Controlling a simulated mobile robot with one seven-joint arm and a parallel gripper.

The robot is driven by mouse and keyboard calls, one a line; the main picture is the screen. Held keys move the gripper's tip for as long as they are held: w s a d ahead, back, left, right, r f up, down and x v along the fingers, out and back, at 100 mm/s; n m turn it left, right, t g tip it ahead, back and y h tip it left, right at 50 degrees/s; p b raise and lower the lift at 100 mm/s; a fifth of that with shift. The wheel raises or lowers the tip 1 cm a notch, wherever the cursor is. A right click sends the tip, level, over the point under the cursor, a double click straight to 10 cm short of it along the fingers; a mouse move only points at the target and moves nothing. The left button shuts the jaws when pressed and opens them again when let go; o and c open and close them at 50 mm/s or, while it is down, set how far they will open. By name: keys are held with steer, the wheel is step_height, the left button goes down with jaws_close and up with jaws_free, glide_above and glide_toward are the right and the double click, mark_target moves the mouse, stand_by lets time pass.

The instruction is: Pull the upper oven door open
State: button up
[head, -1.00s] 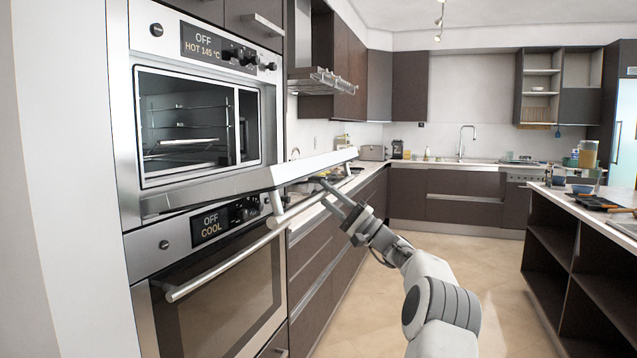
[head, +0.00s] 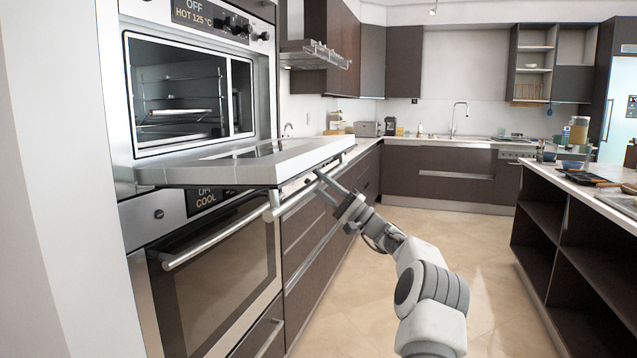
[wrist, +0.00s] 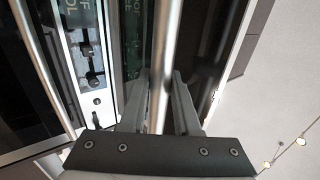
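The upper oven door (head: 250,163) is hinged down and stands nearly level in the head view, baring the upper oven cavity (head: 180,105) with its racks. Its bar handle (head: 291,203) runs along the door's outer edge, and the bar also shows in the wrist view (wrist: 166,40). My gripper (head: 318,181) is at the far part of this bar. In the wrist view the fingers of my gripper (wrist: 164,92) lie on either side of the bar, close against it. The exact contact is partly hidden.
The lower oven (head: 215,275) is shut below the open door, with its own bar handle (head: 215,238). Drawers and a counter run along the left wall. An island with open shelves (head: 575,255) stands at right. The floor (head: 400,250) between is clear.

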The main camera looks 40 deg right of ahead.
steer(key=o, duration=0.3)
steer(key=shift+o, duration=0.2)
steer(key=p+v, duration=0.2)
steer(key=v, duration=1.5)
steer(key=shift+f+p, duration=0.2)
steer(key=shift+p, duration=0.2)
steer(key=shift+s, duration=0.1)
